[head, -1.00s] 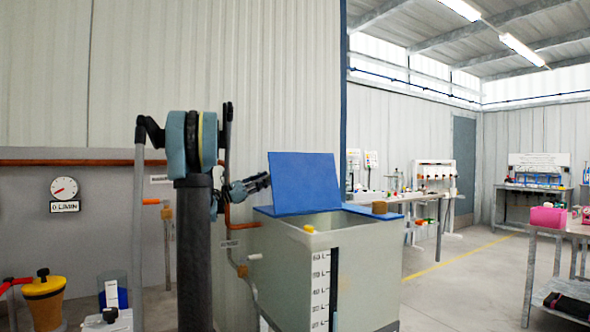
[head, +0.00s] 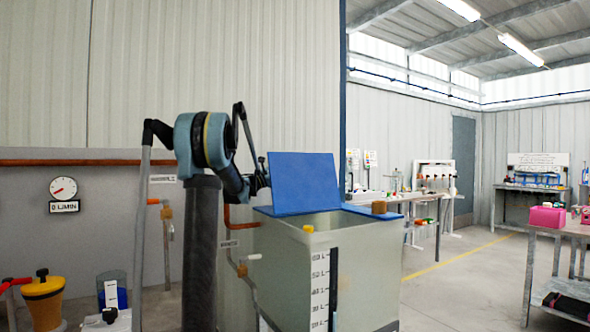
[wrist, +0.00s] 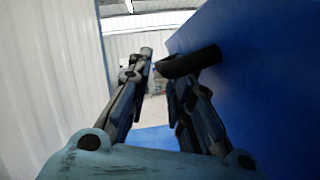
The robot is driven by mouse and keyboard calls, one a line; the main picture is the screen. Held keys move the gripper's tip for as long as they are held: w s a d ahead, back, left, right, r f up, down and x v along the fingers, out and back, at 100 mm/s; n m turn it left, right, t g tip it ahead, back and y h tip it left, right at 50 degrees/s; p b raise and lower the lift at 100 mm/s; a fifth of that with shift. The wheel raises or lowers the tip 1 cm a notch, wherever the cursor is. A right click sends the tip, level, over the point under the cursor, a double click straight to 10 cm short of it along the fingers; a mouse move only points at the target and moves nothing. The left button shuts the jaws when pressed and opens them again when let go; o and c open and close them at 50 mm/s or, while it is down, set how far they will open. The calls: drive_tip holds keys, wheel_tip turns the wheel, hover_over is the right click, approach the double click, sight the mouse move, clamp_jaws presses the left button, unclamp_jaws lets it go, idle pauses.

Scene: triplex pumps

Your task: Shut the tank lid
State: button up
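The blue tank lid (head: 305,181) stands raised, leaning slightly back, at the rear left of the pale tank (head: 365,262), whose top is open. My gripper (head: 262,172) is at the left edge of the lid, partly hidden by it. In the wrist view the lid (wrist: 270,80) fills the right side. My gripper's fingers (wrist: 162,70) are apart with nothing between them. A dark cylindrical piece (wrist: 190,62) sticks out by the lid, close to the right finger; I cannot tell whether they touch.
A brown block (head: 379,207) sits on the blue top at the tank's right. A yellow cap (head: 308,228) is at the front rim. Pipes with an orange-handled valve (head: 153,201) run along the wall left of the tank. The floor (head: 450,285) on the right is clear.

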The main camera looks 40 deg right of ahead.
drive_tip(key=shift+s+d+r, duration=0.1)
drive_tip(key=shift+d+r, duration=0.1)
drive_tip(key=shift+d, duration=0.25)
clamp_jaws()
